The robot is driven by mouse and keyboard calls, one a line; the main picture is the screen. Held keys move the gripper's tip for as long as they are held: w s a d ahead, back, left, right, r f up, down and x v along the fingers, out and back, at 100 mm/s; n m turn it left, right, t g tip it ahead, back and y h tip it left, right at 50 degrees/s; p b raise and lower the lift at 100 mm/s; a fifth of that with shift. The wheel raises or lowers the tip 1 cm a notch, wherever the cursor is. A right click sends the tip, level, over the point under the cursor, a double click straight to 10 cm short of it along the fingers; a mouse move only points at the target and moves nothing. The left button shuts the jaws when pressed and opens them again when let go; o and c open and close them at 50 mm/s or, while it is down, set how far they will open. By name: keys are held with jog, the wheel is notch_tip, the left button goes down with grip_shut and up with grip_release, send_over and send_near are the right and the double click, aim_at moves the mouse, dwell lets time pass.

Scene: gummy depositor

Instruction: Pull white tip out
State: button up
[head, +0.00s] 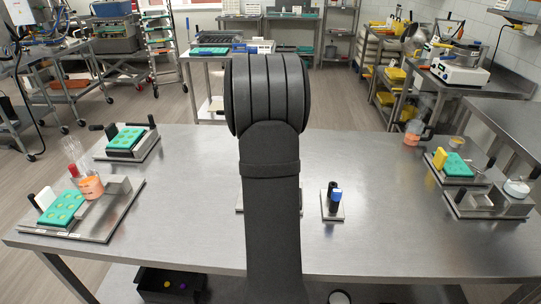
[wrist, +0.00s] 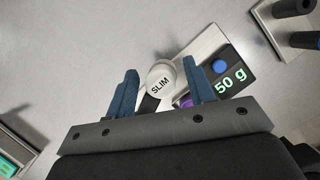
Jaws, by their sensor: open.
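A round white piece marked "SLIM" (wrist: 160,78), which looks like the white tip, shows in the wrist view. It sits at the end of a dark stem or holder, partly hidden behind my gripper. My gripper (wrist: 160,66) is open, with one blue finger on each side of the white piece. A small gap shows on both sides, though contact cannot be ruled out. Beside it is a dark unit reading "50 g" (wrist: 230,82), with a blue round part (wrist: 220,66) and a partly hidden purple part (wrist: 186,102). In the head view my arm hides the white piece and my gripper.
A small stand with a blue part (head: 336,192) stands right of my arm. Left are teal moulds (head: 126,138) and a cup of orange fluid (head: 91,187). Right are a yellow block (head: 440,158) and a white-topped jar (head: 517,188). The steel table (head: 400,225) has clear room.

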jog(key=shift+c, duration=0.2)
grip_shut()
jog(key=shift+r, duration=3.1)
notch_tip(320, 180, up, 5)
